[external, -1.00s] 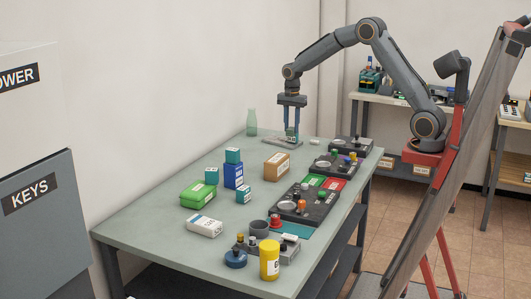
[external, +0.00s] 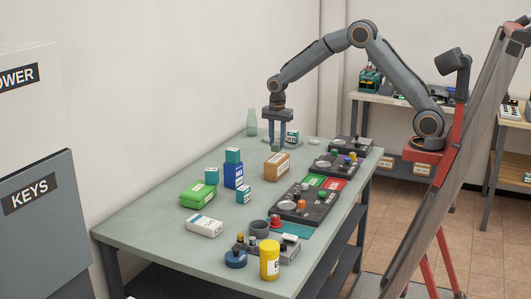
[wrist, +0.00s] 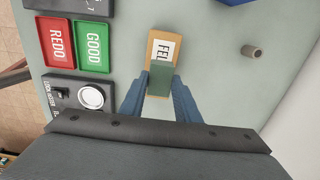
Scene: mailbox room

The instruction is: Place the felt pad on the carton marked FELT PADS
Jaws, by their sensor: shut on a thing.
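My gripper (wrist: 160,85) is shut on the felt pad (wrist: 160,79), a flat dark green piece held between the blue fingers. In the wrist view the pad covers the near part of the carton marked FELT PADS (wrist: 154,43), whose label shows only its first letters. In the external view the tan carton (external: 277,167) stands on the table, and my gripper (external: 278,147) points down above and just behind it. The pad is too small to make out clearly there. I cannot tell whether it touches the carton.
Green GOOD (wrist: 93,46) and red REDO (wrist: 57,42) areas lie left of the carton in the wrist view. A small grey cylinder (wrist: 253,52) stands to its right. A blue box (external: 233,175) and green box (external: 198,193) stand nearby. Bare table (external: 150,235) lies at the front left.

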